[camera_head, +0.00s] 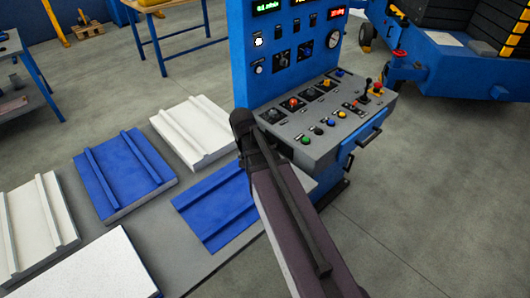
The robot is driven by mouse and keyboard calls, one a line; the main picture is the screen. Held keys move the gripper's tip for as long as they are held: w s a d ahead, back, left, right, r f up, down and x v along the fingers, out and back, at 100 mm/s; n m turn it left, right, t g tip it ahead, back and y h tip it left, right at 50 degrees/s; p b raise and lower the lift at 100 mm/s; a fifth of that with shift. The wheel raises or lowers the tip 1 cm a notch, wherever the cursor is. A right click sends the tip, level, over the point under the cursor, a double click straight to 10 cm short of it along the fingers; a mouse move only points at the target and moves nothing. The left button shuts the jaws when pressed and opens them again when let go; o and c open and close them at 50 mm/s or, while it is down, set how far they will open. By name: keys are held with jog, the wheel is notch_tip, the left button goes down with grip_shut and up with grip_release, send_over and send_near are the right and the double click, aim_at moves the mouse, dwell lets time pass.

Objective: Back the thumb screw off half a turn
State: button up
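I cannot make out a thumb screw in this view. A blue control console (245,62) stands at upper centre, with a grey sloped desk (328,137) carrying several coloured buttons, knobs and a black lever (366,88). My dark arm rises from the lower right and ends at a rounded joint in front of the desk's left edge. It hides part of the console's left side. My gripper is not visible.
White and blue ribbed panels (122,172) lie on a grey surface at left. A blue-legged workbench (176,45) stands at the back. A large blue machine (440,62) with dark stacked parts stands at upper right. The floor (430,190) right of the console is clear.

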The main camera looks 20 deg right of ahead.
aim_at(277, 146)
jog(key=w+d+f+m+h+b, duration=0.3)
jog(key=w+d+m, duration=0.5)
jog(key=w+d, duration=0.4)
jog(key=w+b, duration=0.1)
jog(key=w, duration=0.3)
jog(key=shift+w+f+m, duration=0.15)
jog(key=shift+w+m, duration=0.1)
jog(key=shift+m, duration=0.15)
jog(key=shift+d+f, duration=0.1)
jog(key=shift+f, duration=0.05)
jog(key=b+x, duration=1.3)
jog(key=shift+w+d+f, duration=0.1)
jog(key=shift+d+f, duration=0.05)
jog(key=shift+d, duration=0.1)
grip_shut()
